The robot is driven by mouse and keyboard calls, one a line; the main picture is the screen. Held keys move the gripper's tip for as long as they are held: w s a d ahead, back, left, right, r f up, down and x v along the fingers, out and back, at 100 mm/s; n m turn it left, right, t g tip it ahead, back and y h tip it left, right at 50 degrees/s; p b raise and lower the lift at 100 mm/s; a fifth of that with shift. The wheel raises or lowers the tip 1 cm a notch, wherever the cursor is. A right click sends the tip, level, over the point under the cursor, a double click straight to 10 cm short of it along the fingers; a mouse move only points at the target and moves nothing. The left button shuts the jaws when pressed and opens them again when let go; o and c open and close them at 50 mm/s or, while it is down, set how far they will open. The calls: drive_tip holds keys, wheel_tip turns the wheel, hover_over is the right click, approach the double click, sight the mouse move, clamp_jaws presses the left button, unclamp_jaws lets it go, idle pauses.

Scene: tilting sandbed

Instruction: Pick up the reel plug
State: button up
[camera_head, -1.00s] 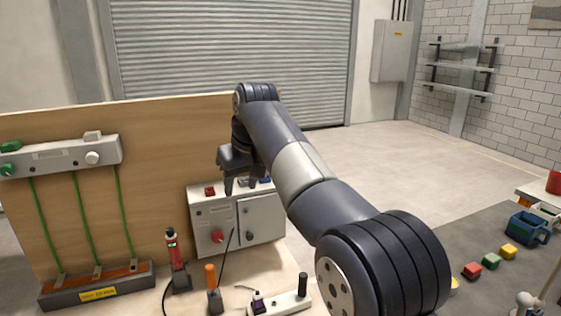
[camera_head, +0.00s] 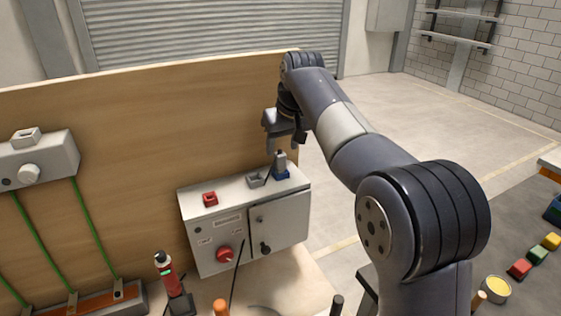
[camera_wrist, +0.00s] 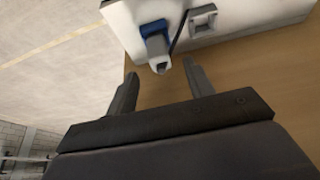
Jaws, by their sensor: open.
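A grey plug (camera_head: 281,160), which appears to be the reel plug, stands upright in a blue socket (camera_head: 282,174) on top of the grey-white control box. My gripper (camera_head: 284,138) is open and empty just above it. In the wrist view the plug (camera_wrist: 159,58) lies beyond and roughly between the open fingertips of my gripper (camera_wrist: 160,74), apart from both. The blue socket (camera_wrist: 155,28) shows behind it there. A thin dark cable runs beside the plug.
The control box (camera_head: 218,229) stands against an upright wooden panel (camera_head: 130,150). An empty grey socket (camera_head: 257,180) is left of the plug, and a red socket (camera_head: 209,199) is farther left. A red-and-black tool (camera_head: 170,275) stands in front.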

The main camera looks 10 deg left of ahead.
sight(281, 152)
drive_tip(key=p+x, duration=0.1)
drive_tip(key=x, duration=0.4)
drive_tip(key=shift+s+f, duration=0.1)
clamp_jaws()
idle(0.4)
